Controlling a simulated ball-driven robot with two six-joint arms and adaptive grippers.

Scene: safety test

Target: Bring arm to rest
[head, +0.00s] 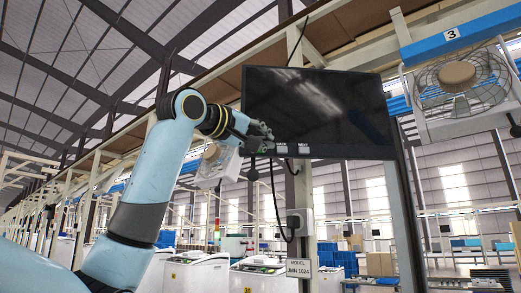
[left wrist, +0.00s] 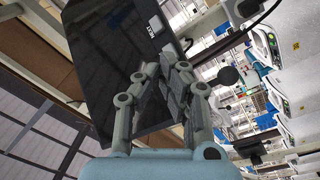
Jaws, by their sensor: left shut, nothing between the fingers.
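My left arm rises from the lower left in the head view, pale blue with dark joints. Its gripper (head: 262,137) is at the lower left edge of a black monitor (head: 318,108), near the small labels on its lower frame. In the left wrist view the gripper (left wrist: 170,62) is shut and empty, with the monitor (left wrist: 105,50) behind its fingers. I cannot tell whether the fingertips touch the monitor. My right gripper is in neither view.
A caged fan (head: 460,84) hangs at the upper right under a sign with a 3. White machines (head: 198,270) line the floor behind. Open air lies left of my arm.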

